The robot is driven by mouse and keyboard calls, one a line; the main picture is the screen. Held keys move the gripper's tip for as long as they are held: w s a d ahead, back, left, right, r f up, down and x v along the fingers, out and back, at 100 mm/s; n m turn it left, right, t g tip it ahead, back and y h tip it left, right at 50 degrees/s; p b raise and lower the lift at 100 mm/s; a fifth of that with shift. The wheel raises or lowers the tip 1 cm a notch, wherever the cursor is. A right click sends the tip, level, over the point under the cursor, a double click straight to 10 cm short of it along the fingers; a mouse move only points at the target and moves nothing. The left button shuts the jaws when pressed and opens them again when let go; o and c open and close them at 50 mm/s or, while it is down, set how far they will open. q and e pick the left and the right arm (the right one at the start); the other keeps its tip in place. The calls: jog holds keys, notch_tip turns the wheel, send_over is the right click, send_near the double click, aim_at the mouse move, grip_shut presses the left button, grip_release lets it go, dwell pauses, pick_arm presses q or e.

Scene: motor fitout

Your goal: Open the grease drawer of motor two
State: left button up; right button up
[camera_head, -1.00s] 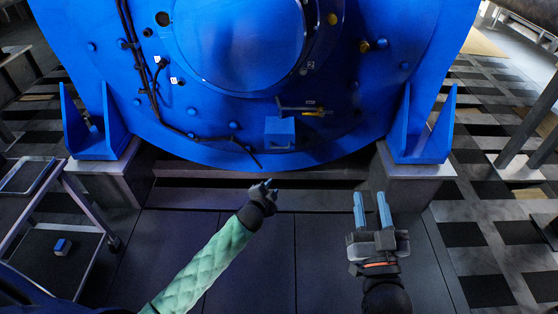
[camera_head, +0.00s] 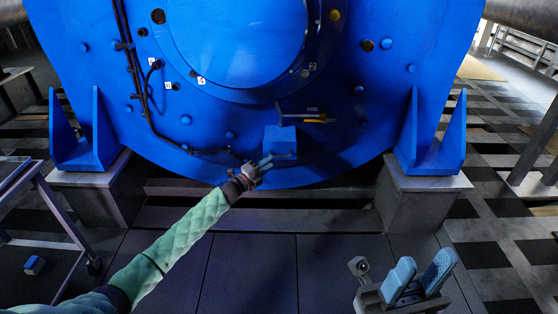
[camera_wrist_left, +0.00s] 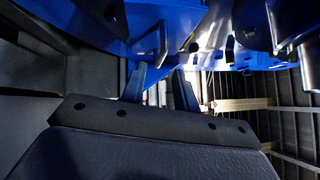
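The blue motor (camera_head: 330,165) fills the upper middle of the head view, with a small label 2 (camera_head: 312,66) on its face. A small blue box (camera_head: 280,141), which looks like the grease drawer, sticks out low on the motor and appears closed. My left gripper (camera_head: 267,160) is just below and left of the box; whether it touches is unclear. In the left wrist view the left gripper's fingers (camera_wrist_left: 158,86) are apart with nothing between them, and blue motor parts are above. My right gripper (camera_head: 420,275) is open and empty at the lower right.
A handle-like bar with a yellow end (camera_head: 318,119) juts out just above the box. A black cable (camera_head: 144,90) runs down the motor's left side. Grey plinths (camera_head: 424,197) support the motor. A cart (camera_head: 50,215) stands at left. The floor (camera_head: 255,270) in front is clear.

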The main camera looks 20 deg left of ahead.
aim_at(279, 156)
pick_arm(q)
jog(key=shift+b+x, duration=0.75)
jog(key=shift+x, duration=2.5)
grip_shut()
